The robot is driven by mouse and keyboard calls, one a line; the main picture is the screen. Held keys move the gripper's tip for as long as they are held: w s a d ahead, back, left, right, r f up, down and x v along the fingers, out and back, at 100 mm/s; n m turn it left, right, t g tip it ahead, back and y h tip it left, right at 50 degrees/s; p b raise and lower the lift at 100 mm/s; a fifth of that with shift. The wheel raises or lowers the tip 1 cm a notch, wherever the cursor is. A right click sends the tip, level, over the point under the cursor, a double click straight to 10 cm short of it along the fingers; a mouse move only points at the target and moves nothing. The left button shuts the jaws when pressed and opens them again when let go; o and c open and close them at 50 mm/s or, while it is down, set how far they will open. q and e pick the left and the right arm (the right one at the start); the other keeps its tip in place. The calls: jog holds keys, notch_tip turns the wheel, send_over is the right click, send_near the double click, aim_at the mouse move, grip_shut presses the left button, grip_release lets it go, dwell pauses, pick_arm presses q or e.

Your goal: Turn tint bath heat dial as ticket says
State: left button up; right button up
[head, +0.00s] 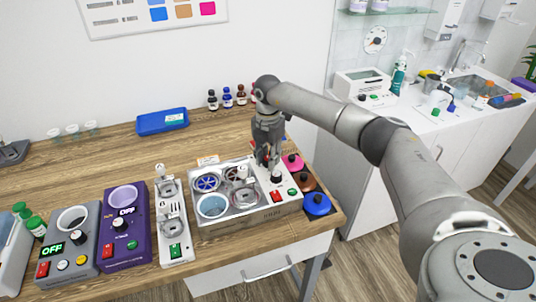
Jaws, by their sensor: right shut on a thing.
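The tint bath (258,214) is a metal tray with several round wells and a white control panel on its right side. The panel carries a dark heat dial (276,179), a red button and a green button. My right gripper (273,169) points down over the panel, shut on the dial, and its fingers partly cover it. The dial's setting cannot be read. A small pale card (208,161) stands behind the bath; its writing is too small to read. My left gripper is not in view.
Pink, brown and blue lidded pots (317,205) stand close to the bath's right, near the table edge. A white device (173,232), a purple unit (125,228) and a grey unit (71,240) stand left. A blue case (162,121) and small bottles (227,98) are behind.

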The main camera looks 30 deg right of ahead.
jog(key=shift+w+d+r+m+p, duration=0.1)
jog(key=shift+m+p, duration=0.2)
jog(key=shift+m, duration=0.65)
jog(key=shift+r+m+p, duration=0.1)
jog(key=shift+m+p, duration=0.2)
jog(key=shift+m, duration=0.65)
jog(key=o, duration=0.8)
jog(key=shift+o, duration=1.4)
jog(key=shift+f, duration=0.15)
notch_tip(320, 180, up, 12)
